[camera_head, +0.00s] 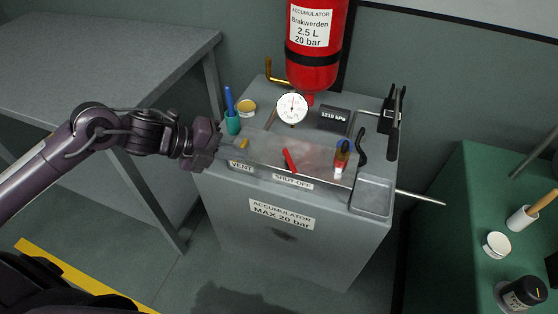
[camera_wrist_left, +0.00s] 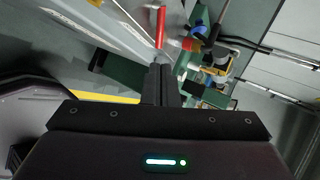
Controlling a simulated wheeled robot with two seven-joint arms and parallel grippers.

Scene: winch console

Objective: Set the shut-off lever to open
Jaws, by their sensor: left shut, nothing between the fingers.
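The red shut-off lever (camera_head: 289,161) is on the top of the grey console, behind the SHUT-OFF label (camera_head: 293,181). It slants, with its upper end to the left. The lever also shows in the left wrist view (camera_wrist_left: 160,28), beyond the fingertips. My left gripper (camera_head: 222,146) is at the console's left end, near the yellow vent handle (camera_head: 243,143), to the left of the red lever and apart from it. In the left wrist view its fingers (camera_wrist_left: 161,70) are together with nothing between them. My right gripper is not in view.
A red accumulator (camera_head: 316,45) stands behind the console with a round gauge (camera_head: 292,108) and a display (camera_head: 334,119). A small bottle (camera_head: 340,160) is right of the lever. A teal cup (camera_head: 233,123) with a blue pen is by my left gripper. A green table (camera_head: 470,210) is at right.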

